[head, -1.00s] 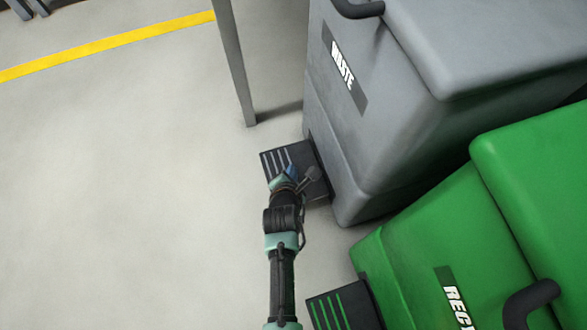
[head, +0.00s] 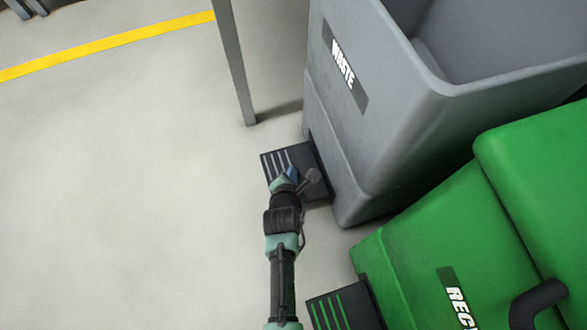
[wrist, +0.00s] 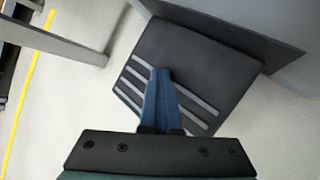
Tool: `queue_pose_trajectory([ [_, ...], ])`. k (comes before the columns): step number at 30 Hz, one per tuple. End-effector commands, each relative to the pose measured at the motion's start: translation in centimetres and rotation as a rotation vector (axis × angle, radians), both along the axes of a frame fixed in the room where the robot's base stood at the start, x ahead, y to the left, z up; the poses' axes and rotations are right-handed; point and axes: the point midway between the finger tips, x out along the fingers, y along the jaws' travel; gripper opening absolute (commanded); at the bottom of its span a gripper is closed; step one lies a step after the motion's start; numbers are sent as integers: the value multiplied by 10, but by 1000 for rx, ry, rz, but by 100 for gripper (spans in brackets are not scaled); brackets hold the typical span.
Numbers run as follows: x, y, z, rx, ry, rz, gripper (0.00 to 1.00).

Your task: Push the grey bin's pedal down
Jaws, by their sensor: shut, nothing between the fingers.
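The grey bin (head: 385,110) is marked WASTE and stands at the upper right of the head view. Its top is open and the inside shows. Its black pedal (head: 276,162) with grey stripes sticks out at the base on the left. My gripper (head: 291,173) is over the pedal, fingers pointing at it. In the wrist view the blue fingers (wrist: 162,88) are shut together with nothing between them, their tips over the middle of the pedal (wrist: 195,60). The fingertips appear to touch the pedal, but the exact contact is hidden.
A green bin (head: 440,230) with its own green-striped pedal (head: 335,310) stands close at the lower right. A grey post (head: 236,65) rises just left of the grey bin. The floor (head: 120,180) to the left is clear, with a yellow line (head: 120,42) across it.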

Motion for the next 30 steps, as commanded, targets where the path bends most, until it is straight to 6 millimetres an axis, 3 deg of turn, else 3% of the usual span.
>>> queue_pose_trajectory([
  [14,-2,1,-5,1,8,1,0],
  [30,-3,1,18,3,8,0,0],
])
